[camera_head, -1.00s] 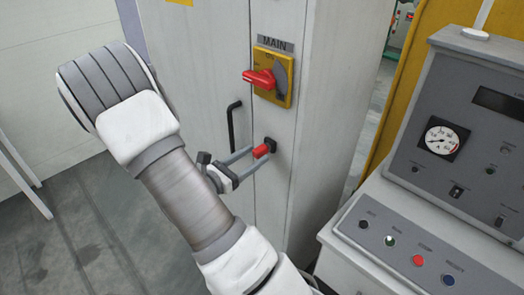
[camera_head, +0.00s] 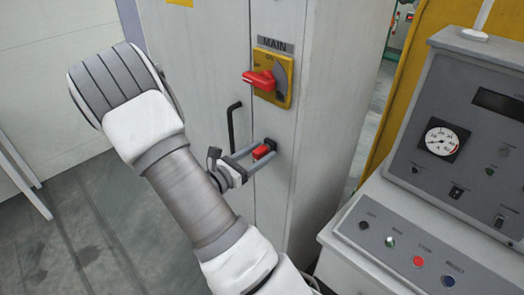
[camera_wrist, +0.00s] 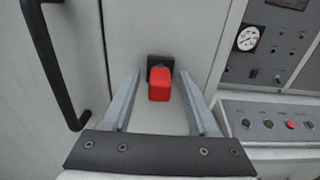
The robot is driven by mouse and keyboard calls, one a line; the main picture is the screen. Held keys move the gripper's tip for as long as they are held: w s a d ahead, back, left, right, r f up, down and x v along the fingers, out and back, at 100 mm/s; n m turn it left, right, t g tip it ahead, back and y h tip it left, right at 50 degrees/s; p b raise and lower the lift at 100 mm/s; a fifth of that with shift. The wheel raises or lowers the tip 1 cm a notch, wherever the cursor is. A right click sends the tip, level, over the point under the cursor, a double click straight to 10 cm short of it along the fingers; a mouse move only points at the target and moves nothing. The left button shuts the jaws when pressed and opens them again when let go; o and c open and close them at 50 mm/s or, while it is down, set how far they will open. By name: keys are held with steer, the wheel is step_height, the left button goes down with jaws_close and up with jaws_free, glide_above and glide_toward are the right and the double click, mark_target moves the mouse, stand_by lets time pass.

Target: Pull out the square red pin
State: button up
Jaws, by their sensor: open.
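The square red pin (camera_head: 261,152) sticks out of a black socket (camera_head: 270,145) on the grey cabinet front, below the main switch. In the wrist view the red pin (camera_wrist: 160,84) stands in front of its dark square plate (camera_wrist: 159,63). My gripper (camera_head: 262,150) is open, with one finger on each side of the pin. In the wrist view the fingers of my gripper (camera_wrist: 160,88) show a gap to the pin on both sides. The pin sits roughly midway between them.
A yellow main switch with a red handle (camera_head: 259,79) is above the pin. A black door handle (camera_head: 232,127) is to the left. A control desk with a gauge (camera_head: 441,140) and several buttons stands at the right.

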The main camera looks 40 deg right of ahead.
mark_target(255, 156)
steer(key=shift+c, duration=0.3)
stand_by(0.4)
jaws_close()
steer(key=shift+a, duration=0.1)
stand_by(1.2)
steer(key=shift+s+a+p, duration=0.2)
steer(key=shift+a+p, duration=0.1)
steer(key=shift+a, duration=2.6)
